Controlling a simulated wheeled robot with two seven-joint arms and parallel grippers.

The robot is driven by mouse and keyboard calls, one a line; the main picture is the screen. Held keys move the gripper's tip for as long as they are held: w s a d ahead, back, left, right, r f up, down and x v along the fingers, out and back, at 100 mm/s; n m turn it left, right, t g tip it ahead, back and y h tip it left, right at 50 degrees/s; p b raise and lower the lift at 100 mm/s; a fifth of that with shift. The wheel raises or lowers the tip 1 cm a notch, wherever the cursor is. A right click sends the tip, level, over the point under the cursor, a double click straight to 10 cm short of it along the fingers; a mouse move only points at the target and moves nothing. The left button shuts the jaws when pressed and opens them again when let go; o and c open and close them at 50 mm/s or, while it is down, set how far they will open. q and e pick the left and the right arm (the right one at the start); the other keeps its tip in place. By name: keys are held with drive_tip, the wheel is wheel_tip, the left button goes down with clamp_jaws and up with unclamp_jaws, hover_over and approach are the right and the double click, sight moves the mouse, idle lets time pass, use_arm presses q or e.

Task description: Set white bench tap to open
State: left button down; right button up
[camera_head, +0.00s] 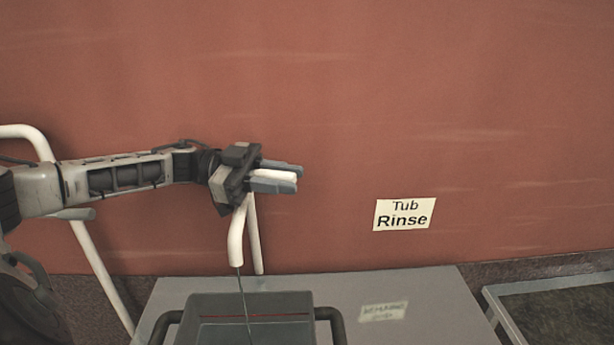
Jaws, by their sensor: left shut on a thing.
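The white bench tap (237,236) stands at the back of a grey bench, with a down-turned spout and an upright post (254,240). My left gripper (284,176) is at the top of the tap, its fingers pointing right. It is shut on the tap's white lever (272,176), which lies between the two grey fingers. The gripper body hides where the lever joins the post. A thin dark line, like a fine stream, runs from the spout's mouth down to a grey tub (211,302) below. My right gripper is not in view.
The tub has dark side handles and a red line inside, and stands on the grey bench (420,300). A blurred label (383,311) lies on the bench. A "Tub Rinse" sign (404,214) is on the red wall. A white tube frame (92,255) stands left.

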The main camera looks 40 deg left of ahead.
use_arm(q)
drive_tip(key=shift+s+d+m+g+h, duration=0.1)
drive_tip(key=shift+s+m+g+h, duration=0.4)
drive_tip(key=shift+g, duration=0.4)
drive_tip(key=shift+s+m+g, duration=0.3)
drive_tip(key=shift+m+g, duration=0.3)
drive_tip(key=shift+g, duration=0.3)
drive_tip(key=c, duration=1.1)
unclamp_jaws()
drive_tip(key=shift+r, duration=0.1)
